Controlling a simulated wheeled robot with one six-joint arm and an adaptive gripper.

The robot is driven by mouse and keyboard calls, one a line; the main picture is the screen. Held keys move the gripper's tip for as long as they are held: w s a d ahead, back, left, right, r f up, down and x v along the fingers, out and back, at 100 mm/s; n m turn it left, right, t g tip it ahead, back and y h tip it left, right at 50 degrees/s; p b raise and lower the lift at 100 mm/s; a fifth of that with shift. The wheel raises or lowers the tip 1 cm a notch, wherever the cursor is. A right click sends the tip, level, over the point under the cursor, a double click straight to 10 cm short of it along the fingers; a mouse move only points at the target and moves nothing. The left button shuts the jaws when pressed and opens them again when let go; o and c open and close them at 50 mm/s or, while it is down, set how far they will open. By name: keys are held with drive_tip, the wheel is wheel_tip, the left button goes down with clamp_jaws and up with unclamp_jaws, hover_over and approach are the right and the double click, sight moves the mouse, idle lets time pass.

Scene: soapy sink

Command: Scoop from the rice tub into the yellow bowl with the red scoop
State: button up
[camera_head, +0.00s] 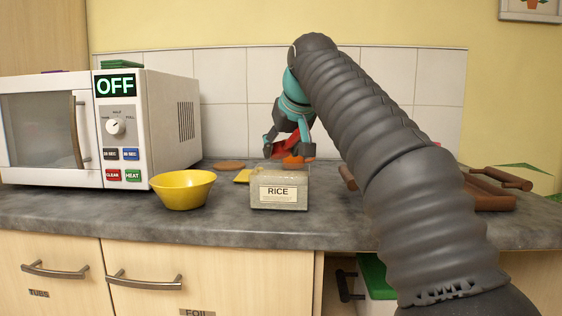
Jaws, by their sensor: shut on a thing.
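The rice tub (279,197) is a grey box with a white RICE label, standing on the counter in the middle of the head camera view. The yellow bowl (183,192) stands to its left, in front of the microwave. My gripper (289,152) is above the tub and points down. It is shut on the red scoop (291,143). An orange-red part shows low between and beside the fingers, just over the tub's top. I cannot tell whether the scoop touches the tub or holds rice. The inside of the bowl looks empty.
A white microwave (150,130) reading OFF stands at the left. A flat brown disc (229,165) and a small yellow item (243,176) lie behind and beside the tub. Brown wooden items (490,190) lie at the right. The counter between bowl and tub is clear.

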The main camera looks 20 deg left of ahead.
sight(284, 145)
drive_tip(key=shift+s+d+r+t+y+b, duration=0.2)
drive_tip(key=shift+r+t+y+b, duration=0.4)
drive_tip(key=shift+b, duration=0.75)
drive_tip(key=shift+s+d+r+t+y+b, duration=0.1)
drive_tip(key=shift+s+r+t+y+b, duration=0.25)
drive_tip(key=shift+r+t+b, duration=0.65)
drive_tip(key=shift+f+b, duration=0.1)
drive_tip(key=shift+b, duration=0.4)
